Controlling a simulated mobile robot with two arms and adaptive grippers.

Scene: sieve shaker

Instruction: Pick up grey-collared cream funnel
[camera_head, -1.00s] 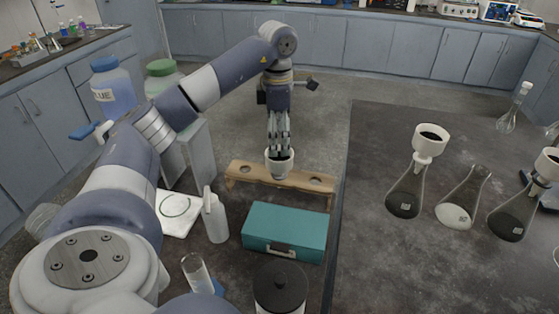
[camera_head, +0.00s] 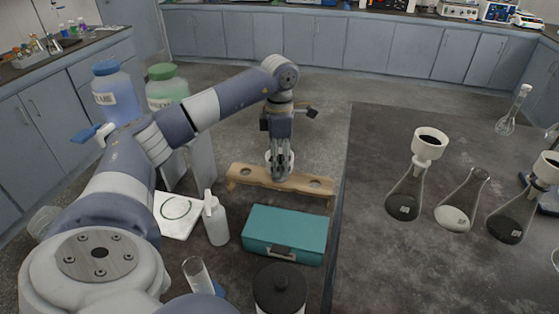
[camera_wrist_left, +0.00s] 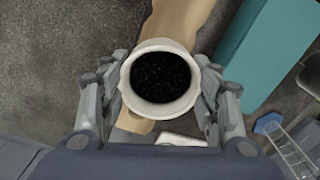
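A cream funnel (camera_head: 268,158) with black grains inside stands at the middle of a wooden rack (camera_head: 244,174). In the left wrist view the funnel (camera_wrist_left: 131,97) shows from above, its round rim between my fingers. My left gripper (camera_head: 281,174) points straight down over it, with fingers on opposite sides, very close to the rim. It looks open around the funnel; firm contact is not visible. The fingers hide much of the funnel in the head view, and no grey collar can be made out. My right gripper is not in view.
A teal box (camera_head: 285,229), a white bottle (camera_head: 215,220) and a black-lidded jar (camera_head: 279,290) stand in front of the rack. On the dark table at right, cream funnels (camera_head: 429,147) sit on flasks (camera_head: 404,198). Bare tabletop lies left of these flasks.

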